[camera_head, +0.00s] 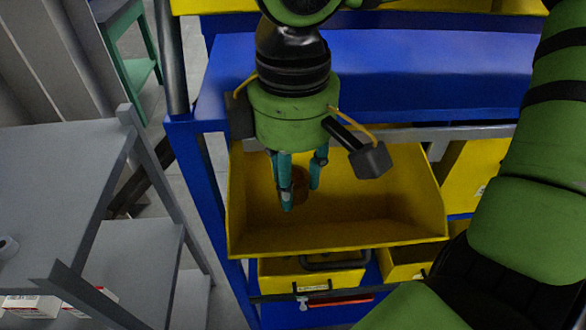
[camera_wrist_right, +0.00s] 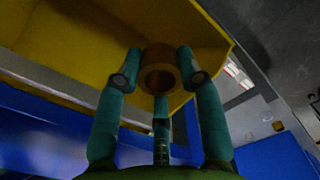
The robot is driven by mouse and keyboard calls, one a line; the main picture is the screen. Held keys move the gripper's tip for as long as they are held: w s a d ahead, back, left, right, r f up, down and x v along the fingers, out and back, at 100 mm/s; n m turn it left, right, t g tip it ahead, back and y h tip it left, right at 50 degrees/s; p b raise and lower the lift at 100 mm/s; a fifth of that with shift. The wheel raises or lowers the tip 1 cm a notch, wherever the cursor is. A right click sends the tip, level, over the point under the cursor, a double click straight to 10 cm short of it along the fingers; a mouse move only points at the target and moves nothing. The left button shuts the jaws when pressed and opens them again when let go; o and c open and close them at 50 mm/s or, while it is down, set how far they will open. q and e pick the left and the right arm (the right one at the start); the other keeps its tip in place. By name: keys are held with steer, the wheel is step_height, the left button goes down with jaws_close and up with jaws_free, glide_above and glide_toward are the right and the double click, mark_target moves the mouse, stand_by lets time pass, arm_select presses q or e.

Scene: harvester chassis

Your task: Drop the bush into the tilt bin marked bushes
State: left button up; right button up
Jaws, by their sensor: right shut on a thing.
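The bush is a small bronze-brown ring, seen between my gripper's fingers in the head view (camera_head: 301,187) and, with its round hole facing the camera, in the right wrist view (camera_wrist_right: 154,54). My right gripper (camera_head: 302,194) has teal fingers shut on the bush; the fingers also show around it in the right wrist view (camera_wrist_right: 160,75). In the head view, the gripper points down over a tilted-out yellow bin (camera_head: 395,232). The bush appears against the bin's inside; its exact height above the floor is hard to tell. No readable bushes label shows. My left gripper is not in view.
The bin sits in a blue rack (camera_head: 420,75). Below it is another yellow bin (camera_head: 285,275) with a small label, and a further yellow bin (camera_head: 480,165) stands to the right. A grey shelf unit (camera_head: 70,175) stands at left, with white boxes low down.

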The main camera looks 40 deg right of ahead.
steer(key=shift+d, duration=0.1)
steer(key=o, duration=1.3)
steer(key=shift+c, duration=0.2)
step_height(320, 180, up, 12)
steer(key=shift+s, duration=0.1)
